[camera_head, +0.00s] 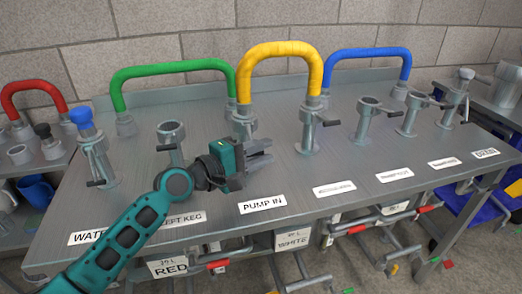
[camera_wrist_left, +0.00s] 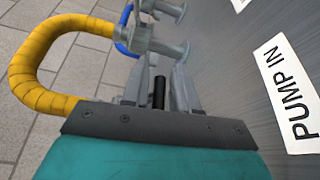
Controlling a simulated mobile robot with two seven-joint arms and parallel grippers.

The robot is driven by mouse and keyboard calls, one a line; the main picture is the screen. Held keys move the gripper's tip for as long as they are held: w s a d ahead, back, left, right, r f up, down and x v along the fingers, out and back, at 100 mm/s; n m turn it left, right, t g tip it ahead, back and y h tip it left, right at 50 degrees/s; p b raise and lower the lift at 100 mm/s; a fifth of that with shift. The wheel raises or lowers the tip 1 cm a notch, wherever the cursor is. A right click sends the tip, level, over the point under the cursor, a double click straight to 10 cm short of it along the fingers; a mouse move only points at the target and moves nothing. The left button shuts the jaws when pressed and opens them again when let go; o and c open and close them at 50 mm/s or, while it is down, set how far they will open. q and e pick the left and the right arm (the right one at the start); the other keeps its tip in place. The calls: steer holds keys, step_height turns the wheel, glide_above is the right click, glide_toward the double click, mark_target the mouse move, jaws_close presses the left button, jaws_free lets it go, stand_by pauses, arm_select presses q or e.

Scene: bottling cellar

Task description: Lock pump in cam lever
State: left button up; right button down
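The PUMP IN label (camera_head: 262,204) lies on the grey metal bench, and it also shows in the left wrist view (camera_wrist_left: 291,92). Behind it stands the pump in coupling (camera_head: 243,118), with the left end of the yellow hose (camera_head: 243,82) on it. The yellow hose also fills the left of the wrist view (camera_wrist_left: 38,70). My left gripper (camera_head: 262,153) is in front of this coupling and hides its lower part. In the wrist view, the black grip of the cam lever (camera_wrist_left: 158,93) shows between the two spread fingers, with gaps beside it.
The green hose (camera_head: 170,68) arches to the left of the yellow one, the blue hose (camera_head: 366,53) to the right. Lever couplings stand close by, including an uncapped one (camera_head: 171,140) at left. The bench front, with its labels, is mostly clear.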

arm_select(q)
steer(key=shift+o, duration=1.2)
steer(key=shift+r, duration=0.25)
steer(key=v, duration=1.1)
steer(key=shift+s+a+f, duration=0.15)
steer(key=shift+s+a, duration=0.05)
steer(key=shift+a, duration=0.1)
steer(key=shift+s+a, duration=0.35)
steer(key=shift+a, duration=0.05)
